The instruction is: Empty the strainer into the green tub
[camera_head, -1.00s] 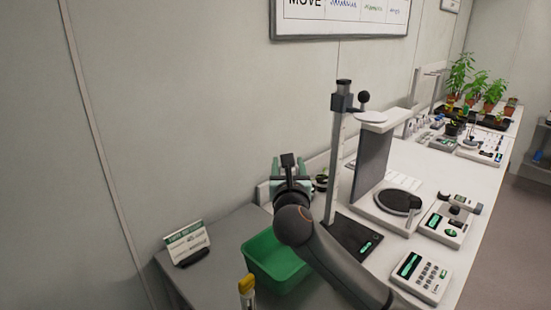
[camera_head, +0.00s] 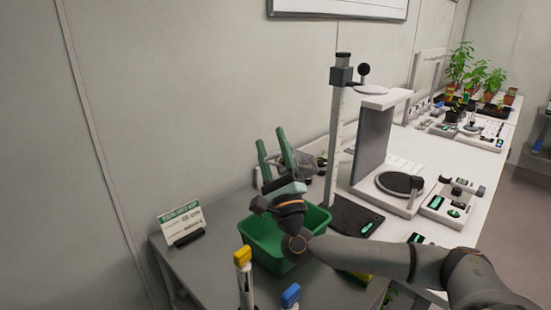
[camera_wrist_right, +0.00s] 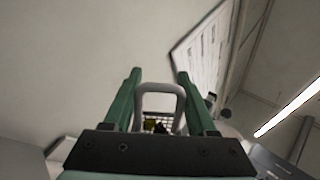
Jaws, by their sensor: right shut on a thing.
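The green tub (camera_head: 262,246) stands on the grey table in the head view, partly covered by my right arm. My right gripper (camera_head: 271,138) is above the tub's back part, its green fingers pointing up. It is shut on the strainer, whose grey mesh (camera_head: 304,163) shows just right of the fingers. In the right wrist view the strainer's grey loop handle (camera_wrist_right: 160,88) sits between the fingers (camera_wrist_right: 157,78). Its mesh basket (camera_wrist_right: 158,116) is beyond, with something dark and yellow at it, too small to make out. My left gripper is out of view.
A sign card (camera_head: 182,224) stands at the table's left. A yellow-topped item (camera_head: 243,257) and a blue-topped item (camera_head: 290,295) are in front of the tub. A tall grey post (camera_head: 335,130) and a white stand (camera_head: 385,101) rise to the right. The wall is close behind.

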